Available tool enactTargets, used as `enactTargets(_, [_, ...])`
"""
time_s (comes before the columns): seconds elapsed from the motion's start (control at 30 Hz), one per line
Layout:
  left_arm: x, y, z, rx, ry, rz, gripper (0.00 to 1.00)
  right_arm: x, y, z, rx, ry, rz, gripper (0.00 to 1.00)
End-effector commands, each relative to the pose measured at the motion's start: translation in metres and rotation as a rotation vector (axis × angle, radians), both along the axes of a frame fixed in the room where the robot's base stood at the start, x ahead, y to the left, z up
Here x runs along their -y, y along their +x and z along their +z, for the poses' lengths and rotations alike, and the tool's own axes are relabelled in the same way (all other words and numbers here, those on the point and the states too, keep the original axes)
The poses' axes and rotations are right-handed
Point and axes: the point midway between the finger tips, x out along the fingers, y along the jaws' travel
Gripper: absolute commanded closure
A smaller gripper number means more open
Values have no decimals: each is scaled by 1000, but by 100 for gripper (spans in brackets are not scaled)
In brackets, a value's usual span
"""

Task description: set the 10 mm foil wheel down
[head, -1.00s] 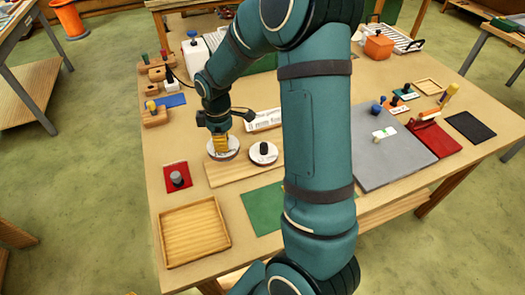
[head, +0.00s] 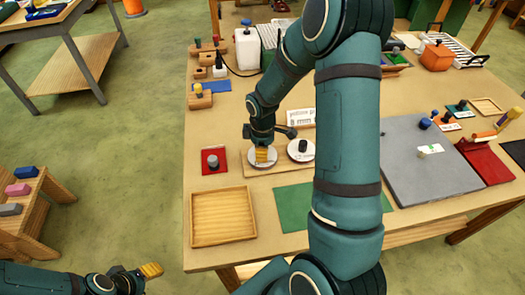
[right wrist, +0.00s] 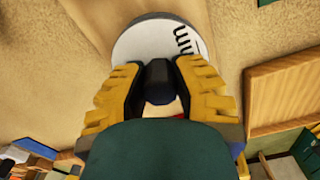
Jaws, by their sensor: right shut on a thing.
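My right gripper (head: 262,154) is over the left part of a wooden stand (head: 247,168) in the head view. It is shut on the dark knob of a round white-topped foil wheel (head: 254,160). In the right wrist view the yellow fingers (right wrist: 158,88) grip the knob, and the wheel (right wrist: 152,38) shows part of a "mm" label; its number is hidden. I cannot tell whether the wheel touches the stand. A second wheel (head: 301,150) with a dark knob sits at the stand's right. My left gripper (head: 150,271) is low at the left, clear of the table; its opening is unclear.
A red pad with a grey-knobbed piece (head: 213,161) lies left of the stand. An empty wooden tray (head: 223,217) is in front, beside a green mat (head: 293,206). A grey mat (head: 415,170) lies to the right. A white label card (head: 300,117) stands behind the wheels.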

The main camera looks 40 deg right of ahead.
Motion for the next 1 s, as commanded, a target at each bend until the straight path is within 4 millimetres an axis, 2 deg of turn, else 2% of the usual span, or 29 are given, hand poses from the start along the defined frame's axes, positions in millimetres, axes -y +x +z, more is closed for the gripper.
enactTargets(0.27, [0, 0, -3, 0, 0, 0, 46, 0, 0, -3, 1, -1, -1, 100])
enactTargets(0.3, [0, 0, -3, 0, 0, 0, 46, 0, 0, -2, 0, 0, -1, 62])
enactTargets(0.33, [0, 0, -2, 0, 0, 0, 46, 0, 0, -2, 0, 0, -1, 51])
enactTargets(0.37, [0, 0, -2, 0, 0, 0, 46, 0, 0, -2, 0, 0, -1, 45])
enactTargets(0.77, [0, 0, 2, 1, 0, 0, 46, 0, 0, 4, 1, 0, -1, 45])
enactTargets(0.87, [0, 0, 3, 1, -1, 0, 46, 0, 1, 17, 4, -1, -2, 45])
enactTargets(1.0, [0, 0, 7, 0, -1, 0, 46, 0, 1, 45, 4, -1, -2, 45])
